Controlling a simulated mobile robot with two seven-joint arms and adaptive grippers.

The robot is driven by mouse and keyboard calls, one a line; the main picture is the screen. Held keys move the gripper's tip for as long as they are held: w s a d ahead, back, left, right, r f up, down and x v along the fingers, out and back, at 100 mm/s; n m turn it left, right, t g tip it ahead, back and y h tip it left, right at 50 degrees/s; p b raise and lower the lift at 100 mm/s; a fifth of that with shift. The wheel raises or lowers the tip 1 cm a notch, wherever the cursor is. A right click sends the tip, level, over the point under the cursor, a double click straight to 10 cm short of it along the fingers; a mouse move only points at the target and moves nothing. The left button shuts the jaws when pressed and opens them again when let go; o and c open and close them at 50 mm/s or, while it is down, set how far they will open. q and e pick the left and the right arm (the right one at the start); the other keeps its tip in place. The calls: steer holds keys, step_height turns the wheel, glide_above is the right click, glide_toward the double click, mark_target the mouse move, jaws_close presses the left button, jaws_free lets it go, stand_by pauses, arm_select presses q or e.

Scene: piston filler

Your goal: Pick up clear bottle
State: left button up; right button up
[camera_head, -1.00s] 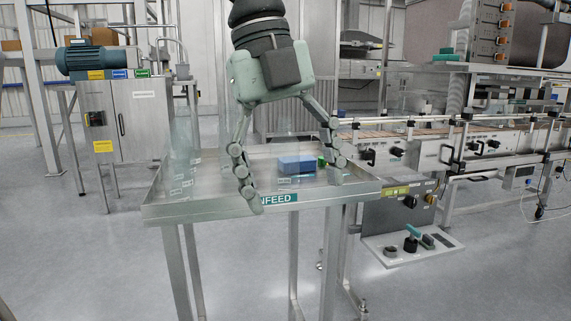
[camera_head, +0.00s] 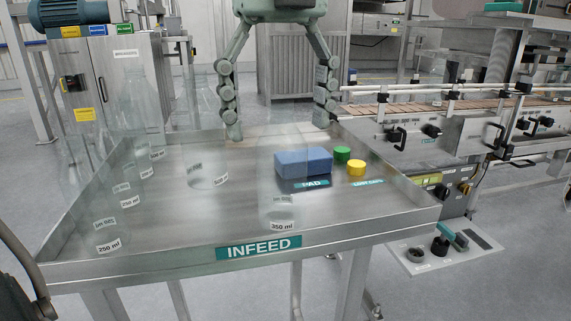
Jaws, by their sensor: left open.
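Several clear bottles stand on the steel infeed tray (camera_head: 240,225) and are faint against it. One clear bottle (camera_head: 283,190) with a 350 ml label stands near the front middle. Another clear bottle (camera_head: 207,150) stands farther back, left of the middle. More clear bottles (camera_head: 108,215) with 250 ml labels stand along the left side. My left gripper (camera_head: 278,125) is open and empty, its fingers pointing down over the tray's far part, apart from the labelled 350 ml bottle and beyond it. My right gripper is out of view.
A blue pad block (camera_head: 303,162) lies on the tray right of the 350 ml bottle. A green cap (camera_head: 342,154) and a yellow cap (camera_head: 357,167) lie beside it. The tray has raised edges. A conveyor (camera_head: 420,102) runs behind right. The tray's right front is clear.

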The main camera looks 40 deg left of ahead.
mark_target(282, 171)
arm_select(q)
steer(key=shift+w+a+f, duration=0.1)
steer(key=shift+w+a, duration=0.05)
steer(key=shift+w, duration=0.05)
steer(key=shift+f, duration=0.35)
steer(key=f, duration=0.6)
steer(key=shift+w+f+b, duration=0.2)
steer(key=shift+f+b, duration=0.1)
steer(key=shift+f, duration=0.1)
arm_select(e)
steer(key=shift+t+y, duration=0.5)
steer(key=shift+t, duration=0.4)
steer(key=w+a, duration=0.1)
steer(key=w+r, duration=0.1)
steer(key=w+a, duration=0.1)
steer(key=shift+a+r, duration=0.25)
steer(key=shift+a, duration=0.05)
arm_select(q)
steer(key=shift+c, duration=0.6)
steer(key=c, duration=1.1)
steer(key=shift+r, duration=0.1)
steer(key=shift+c, duration=0.2)
